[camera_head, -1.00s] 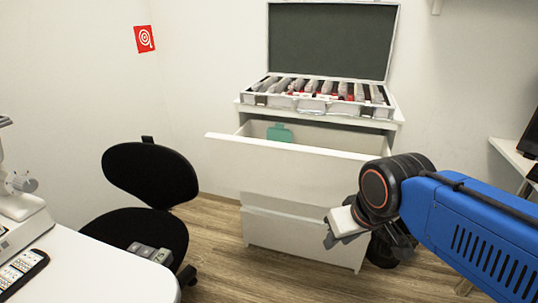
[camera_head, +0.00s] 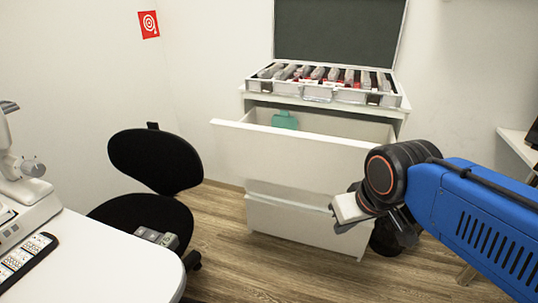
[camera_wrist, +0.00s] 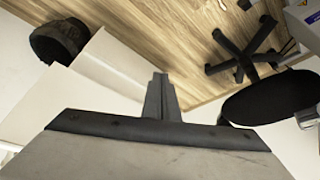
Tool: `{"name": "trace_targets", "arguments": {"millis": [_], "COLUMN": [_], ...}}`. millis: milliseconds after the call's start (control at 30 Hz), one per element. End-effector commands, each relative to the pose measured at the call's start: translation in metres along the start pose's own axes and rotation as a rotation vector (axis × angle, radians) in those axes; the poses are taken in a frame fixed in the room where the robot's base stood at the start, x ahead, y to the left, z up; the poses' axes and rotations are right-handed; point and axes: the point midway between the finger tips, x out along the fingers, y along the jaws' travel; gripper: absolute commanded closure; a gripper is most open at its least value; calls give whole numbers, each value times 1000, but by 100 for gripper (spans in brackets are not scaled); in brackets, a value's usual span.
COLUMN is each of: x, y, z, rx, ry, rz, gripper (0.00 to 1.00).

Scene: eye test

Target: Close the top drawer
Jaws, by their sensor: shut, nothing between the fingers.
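The white cabinet (camera_head: 262,214) stands against the wall. Its top drawer (camera_head: 290,158) is pulled well out, with its plain white front facing me and a teal object (camera_head: 285,120) inside. The drawers below look shut. My gripper (camera_head: 345,226) is in front of the cabinet's right side, lower than the top drawer's front in the picture. I cannot tell its exact distance from the cabinet. In the wrist view the fingers (camera_wrist: 160,80) are together and empty, with white cabinet surfaces to their left.
An open case (camera_head: 320,92) with several items sits on the cabinet. A black chair (camera_head: 155,165) stands to the left, and a white table (camera_head: 110,262) at front left. A white shelf (camera_head: 518,145) is at right. Wood floor (camera_head: 270,270) is clear before the cabinet.

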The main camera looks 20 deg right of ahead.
Motion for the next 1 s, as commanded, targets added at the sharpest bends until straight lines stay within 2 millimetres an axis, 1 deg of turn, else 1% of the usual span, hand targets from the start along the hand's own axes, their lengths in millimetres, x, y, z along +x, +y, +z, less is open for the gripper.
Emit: {"name": "trace_targets", "arguments": {"millis": [67, 167, 267, 400, 467, 600, 767, 867, 1000], "x": [-1, -5, -10, -16, -17, -18, -14, -10, -2], "y": [-1, -3, -8, -19, -25, -41, -66, -85, -115], "z": [-5, -20, -45, -87, -105, -147, -193, -221, -258], "rx": [-25, -108, -256, -505, -613, -859, -1142, -1319, -1563], "ry": [-3, -14, -31, -57, -69, -94, -124, -143, -170], "rz": [0, 1, 4, 6, 6, 7, 4, 1, -5], "gripper": [100, 100, 100, 100, 100, 100, 100, 100, 100]}}
